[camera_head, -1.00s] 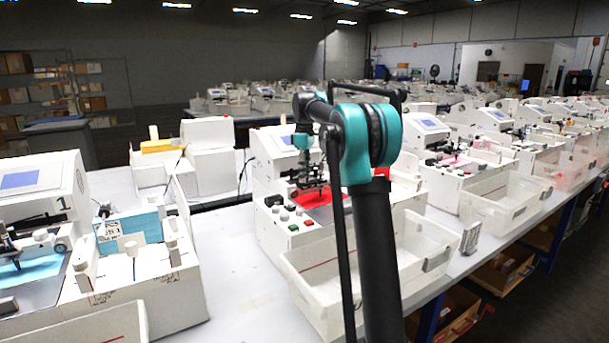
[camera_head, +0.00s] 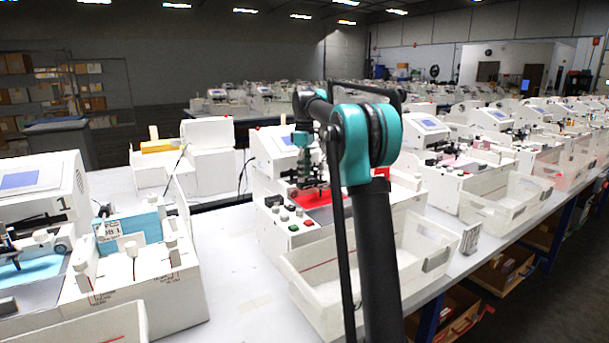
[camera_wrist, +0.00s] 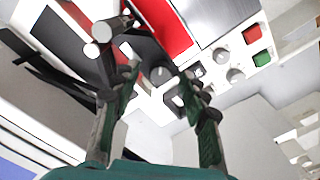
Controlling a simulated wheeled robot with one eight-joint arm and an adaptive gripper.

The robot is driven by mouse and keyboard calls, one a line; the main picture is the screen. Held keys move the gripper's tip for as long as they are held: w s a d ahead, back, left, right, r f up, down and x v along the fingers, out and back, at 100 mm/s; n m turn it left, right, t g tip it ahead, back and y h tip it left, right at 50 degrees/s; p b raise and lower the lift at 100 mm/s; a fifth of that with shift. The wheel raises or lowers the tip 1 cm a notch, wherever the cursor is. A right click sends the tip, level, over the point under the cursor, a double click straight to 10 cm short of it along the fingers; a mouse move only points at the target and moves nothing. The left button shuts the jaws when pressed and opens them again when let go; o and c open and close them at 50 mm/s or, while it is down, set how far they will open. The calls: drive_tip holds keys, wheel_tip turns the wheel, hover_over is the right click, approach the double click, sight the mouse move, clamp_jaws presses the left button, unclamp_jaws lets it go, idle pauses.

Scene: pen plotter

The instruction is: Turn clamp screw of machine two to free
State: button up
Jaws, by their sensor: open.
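Machine two (camera_head: 275,205) is the white plotter in the middle of the head view, with a red sheet (camera_head: 322,199) on its bed. My gripper (camera_head: 308,184) hangs over its left part, fingers pointing down. In the wrist view my gripper (camera_wrist: 160,80) is open and empty, with a finger on either side of a round grey knob (camera_wrist: 160,75). Whether it touches the knob I cannot tell. A white cylindrical knob (camera_wrist: 102,31) sits by the dark carriage, beyond the left fingertip. Which knob is the clamp screw is not clear; no label is readable.
A red button (camera_wrist: 262,58), a green button (camera_wrist: 251,33) and small knobs lie on the panel right of the fingers. A white bin (camera_head: 320,290) stands in front of machine two. Machine one (camera_head: 45,200) is at left; bare table (camera_head: 235,265) lies between.

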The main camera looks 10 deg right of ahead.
wheel_tip(320, 180, up, 11)
drive_tip(key=shift+r, duration=0.2)
idle(0.4)
drive_tip(key=shift+s, duration=0.1)
